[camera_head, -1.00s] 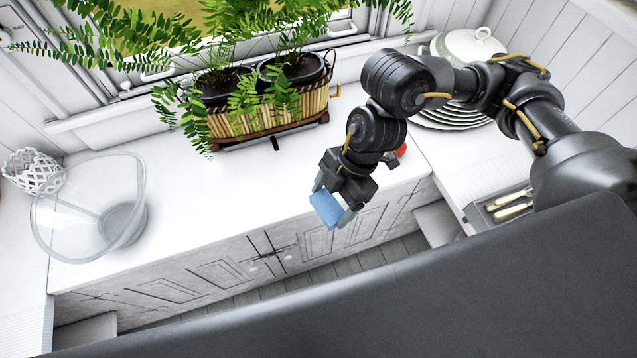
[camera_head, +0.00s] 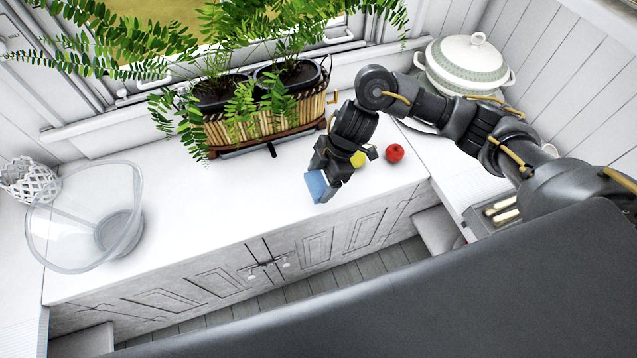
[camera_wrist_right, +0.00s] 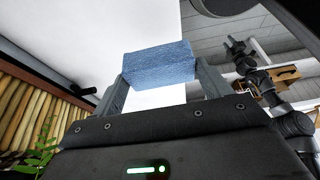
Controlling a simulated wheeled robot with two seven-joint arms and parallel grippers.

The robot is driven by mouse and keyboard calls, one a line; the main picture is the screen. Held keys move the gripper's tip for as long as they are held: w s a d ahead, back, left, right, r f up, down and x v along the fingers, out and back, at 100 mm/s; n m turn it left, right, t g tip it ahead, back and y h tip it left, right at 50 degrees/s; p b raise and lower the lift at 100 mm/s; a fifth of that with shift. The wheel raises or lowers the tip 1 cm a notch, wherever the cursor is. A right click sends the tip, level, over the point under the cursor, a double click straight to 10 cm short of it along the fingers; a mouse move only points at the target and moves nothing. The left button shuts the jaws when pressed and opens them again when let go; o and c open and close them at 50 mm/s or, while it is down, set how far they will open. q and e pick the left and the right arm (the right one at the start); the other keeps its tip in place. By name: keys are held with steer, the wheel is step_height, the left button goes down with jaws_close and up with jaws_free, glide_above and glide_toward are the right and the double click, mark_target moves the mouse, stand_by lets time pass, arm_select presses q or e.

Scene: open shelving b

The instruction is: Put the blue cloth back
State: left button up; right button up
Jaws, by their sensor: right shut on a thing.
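The blue cloth (camera_head: 316,184) is a small light-blue block-like piece. My right gripper (camera_head: 321,186) is shut on it and holds it over the front part of the white counter (camera_head: 200,210), right of the middle. In the right wrist view the cloth (camera_wrist_right: 158,66) sits between the two fingers of the right gripper (camera_wrist_right: 160,80), with white surface behind it. I cannot tell its exact height above the counter.
A planter with ferns (camera_head: 265,118) stands behind the gripper by the window. A red round item (camera_head: 395,153) and a yellow one (camera_head: 358,159) lie right of it. A clear bowl (camera_head: 85,220) stands at left, a lidded tureen (camera_head: 465,65) at back right. The counter's middle is clear.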

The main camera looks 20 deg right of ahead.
mark_target(320, 175)
steer(key=shift+w+f, duration=1)
steer(key=shift+f, duration=0.25)
steer(key=shift+d+f, duration=0.1)
steer(key=shift+f, duration=1.4)
steer(key=shift+f, duration=0.1)
steer(key=o, duration=1)
steer(key=shift+c, duration=0.2)
steer(key=shift+w+d+r, duration=0.1)
steer(key=shift+r, duration=0.45)
steer(key=v, duration=1.1)
steer(key=shift+p, duration=0.35)
